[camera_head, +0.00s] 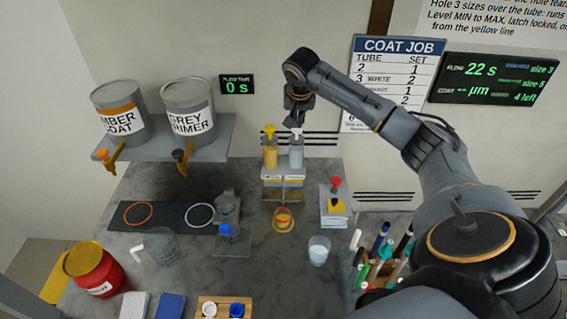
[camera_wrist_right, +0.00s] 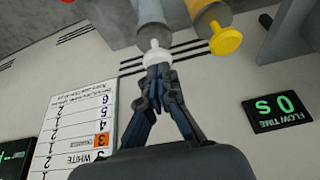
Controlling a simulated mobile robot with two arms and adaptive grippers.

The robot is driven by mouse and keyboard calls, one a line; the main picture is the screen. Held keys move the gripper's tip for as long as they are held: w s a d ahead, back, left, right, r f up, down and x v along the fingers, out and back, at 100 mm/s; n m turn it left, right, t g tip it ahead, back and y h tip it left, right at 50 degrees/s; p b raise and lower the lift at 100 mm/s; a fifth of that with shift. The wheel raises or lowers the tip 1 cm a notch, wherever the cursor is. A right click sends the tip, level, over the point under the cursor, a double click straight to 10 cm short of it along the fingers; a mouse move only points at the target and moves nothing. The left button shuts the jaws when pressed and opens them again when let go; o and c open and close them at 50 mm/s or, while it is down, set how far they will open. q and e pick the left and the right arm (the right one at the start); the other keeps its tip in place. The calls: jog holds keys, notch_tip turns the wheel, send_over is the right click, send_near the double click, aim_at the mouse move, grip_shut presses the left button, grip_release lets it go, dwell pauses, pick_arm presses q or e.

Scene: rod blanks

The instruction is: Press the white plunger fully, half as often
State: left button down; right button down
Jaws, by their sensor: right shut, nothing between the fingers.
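The white plunger (camera_wrist_right: 156,46) tops a bottle of grey-white liquid (camera_head: 296,157) in a two-bottle stand (camera_head: 284,178). A yellow plunger (camera_head: 269,130) tops the amber bottle (camera_head: 270,156) beside it. My right gripper (camera_head: 297,124) is shut and empty, pointing down directly over the white plunger. In the right wrist view, which is upside down, its fingertips (camera_wrist_right: 158,68) are at the plunger's top, touching it or very close. I cannot tell how far the plunger is pressed. The left gripper is out of view.
Two paint cans stand on a shelf (camera_head: 170,137) at the back left. A small beaker (camera_head: 319,250), a pen holder (camera_head: 376,266) and a stack with a red knob (camera_head: 335,184) are near the stand. The wall has a COAT JOB chart (camera_head: 395,75).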

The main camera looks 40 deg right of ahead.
jog(key=shift+f+b, duration=0.65)
jog(key=shift+f, duration=0.5)
jog(key=shift+r+p, duration=1.45)
jog(key=shift+r, duration=0.45)
jog(key=shift+f, duration=0.2)
